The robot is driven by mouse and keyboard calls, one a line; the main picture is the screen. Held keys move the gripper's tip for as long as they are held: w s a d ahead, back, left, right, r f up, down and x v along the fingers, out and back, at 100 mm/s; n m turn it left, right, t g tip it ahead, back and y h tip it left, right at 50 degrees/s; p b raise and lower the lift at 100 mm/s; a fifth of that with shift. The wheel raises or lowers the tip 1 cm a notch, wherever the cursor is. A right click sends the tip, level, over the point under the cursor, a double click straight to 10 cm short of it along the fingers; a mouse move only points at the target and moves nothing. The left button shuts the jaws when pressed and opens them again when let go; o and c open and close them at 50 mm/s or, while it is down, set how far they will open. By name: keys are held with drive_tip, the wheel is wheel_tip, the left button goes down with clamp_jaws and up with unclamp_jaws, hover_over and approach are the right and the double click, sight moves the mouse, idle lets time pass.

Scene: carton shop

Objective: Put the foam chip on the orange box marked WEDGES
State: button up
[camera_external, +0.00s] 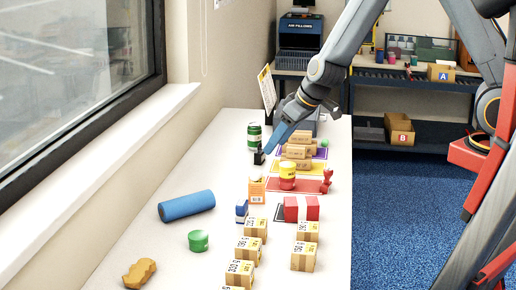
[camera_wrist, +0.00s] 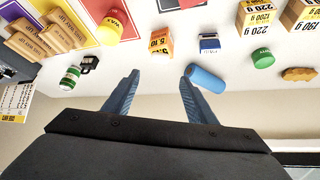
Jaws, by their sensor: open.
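The foam chip is most likely the tan, lumpy piece (camera_external: 140,274) lying at the near left of the white table; it shows at the right in the wrist view (camera_wrist: 299,74). A small orange box (camera_external: 256,189) with a white label stands mid-table; it is also in the wrist view (camera_wrist: 160,43). I cannot read WEDGES on it. My gripper (camera_wrist: 159,79) is open, with nothing between its blue fingers. In the external view my gripper (camera_external: 271,147) is above the table beyond the orange box, well away from the tan piece.
A blue cylinder (camera_external: 187,206) and a green tub (camera_external: 198,241) lie between the orange box and the tan piece. Several cartons (camera_external: 250,227) stand at the near right. A green can (camera_external: 254,137) and black object (camera_external: 259,157) are near my gripper. The window wall borders the left.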

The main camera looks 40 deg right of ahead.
drive_tip(key=shift+s+r, duration=0.15)
drive_tip(key=shift+r, duration=0.05)
drive_tip(key=s+d+r+m+g+h, duration=0.1)
drive_tip(key=s+d+m, duration=0.1)
drive_tip(key=s+d, duration=0.5)
drive_tip(key=s+d+r+m+g+h, duration=0.1)
drive_tip(key=s+d, duration=0.7)
drive_tip(key=d, duration=1.1)
drive_tip(key=shift+d+r+m+g+h, duration=0.2)
drive_tip(key=shift+r+m+g+h, duration=0.1)
drive_tip(key=shift+r+m+g, duration=0.5)
drive_tip(key=shift+f, duration=0.1)
